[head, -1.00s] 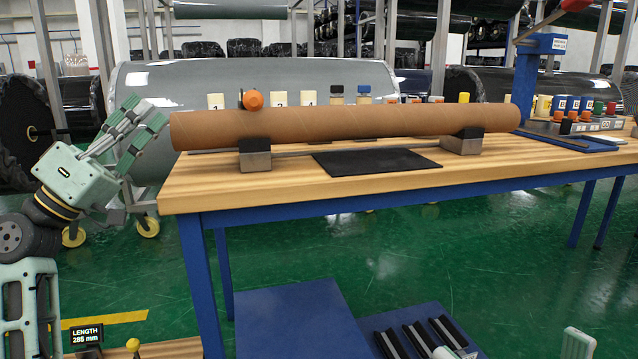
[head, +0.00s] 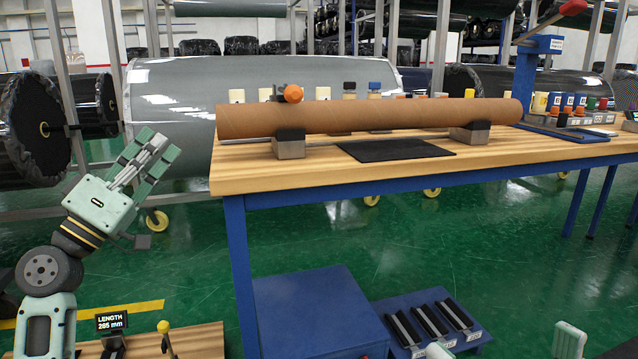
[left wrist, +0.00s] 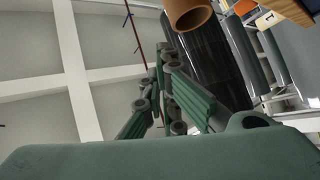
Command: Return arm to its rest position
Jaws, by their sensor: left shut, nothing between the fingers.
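My left gripper (head: 155,150) is raised to the left of the workbench, its fingers pointing up and slightly right. It is shut and empty, apart from the bench and the tube. In the left wrist view its green fingers (left wrist: 172,100) are in the middle, with nothing held between them. A long brown cardboard tube (head: 370,119) lies across two grey supports on the bench. The tube's open end (left wrist: 190,12) also shows at the top of the left wrist view.
The wooden bench top (head: 300,180) has blue legs and its left edge is near my left arm. Large wrapped rolls (head: 35,130) stand on racks behind. A blue box (head: 315,305) and a tray with black bars (head: 430,320) are low under the bench. Green floor between is clear.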

